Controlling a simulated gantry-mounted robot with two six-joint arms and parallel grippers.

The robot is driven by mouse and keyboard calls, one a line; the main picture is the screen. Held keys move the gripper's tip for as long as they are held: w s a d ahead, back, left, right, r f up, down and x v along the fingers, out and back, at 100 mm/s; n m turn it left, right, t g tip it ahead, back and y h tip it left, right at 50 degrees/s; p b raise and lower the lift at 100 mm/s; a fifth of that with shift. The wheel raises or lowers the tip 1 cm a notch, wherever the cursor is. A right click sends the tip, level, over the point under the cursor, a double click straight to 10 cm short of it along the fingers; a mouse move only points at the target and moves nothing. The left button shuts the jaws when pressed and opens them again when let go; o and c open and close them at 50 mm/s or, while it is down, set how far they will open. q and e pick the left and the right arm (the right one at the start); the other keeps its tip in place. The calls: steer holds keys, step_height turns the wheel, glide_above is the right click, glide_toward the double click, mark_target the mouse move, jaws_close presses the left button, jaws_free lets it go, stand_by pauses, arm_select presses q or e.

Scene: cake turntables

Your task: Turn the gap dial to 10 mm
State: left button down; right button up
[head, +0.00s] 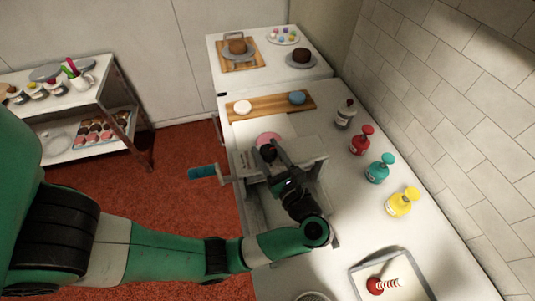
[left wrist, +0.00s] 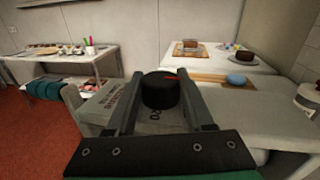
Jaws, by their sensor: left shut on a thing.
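The gap dial is a black round knob (left wrist: 160,92) with a red mark near its top edge. It stands on a grey machine (left wrist: 108,102) with printed lettering. A printed "20" shows just below the dial, but the rest of its scale is hidden or too small to read. My left gripper (left wrist: 162,80) has one finger on each side of the dial and is shut on it. In the head view, my left gripper (head: 267,148) reaches over the machine (head: 305,170) from the near side, with the dial (head: 268,154) between its fingers. My right gripper is not in view.
A teal crank handle (head: 202,172) sticks out left of the machine. A pink disc (head: 268,138) lies just behind the dial. A tray (head: 412,272) lies at the near right.

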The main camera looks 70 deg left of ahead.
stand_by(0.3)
arm_select(q)
steer(key=shift+c, duration=1.4)
jaws_free()
steer(key=w+d+b, duration=0.1)
steer(key=d+b, duration=0.8)
steer(key=d, duration=0.2)
steer(key=shift+w+d, duration=0.15)
steer(key=shift+d, duration=0.1)
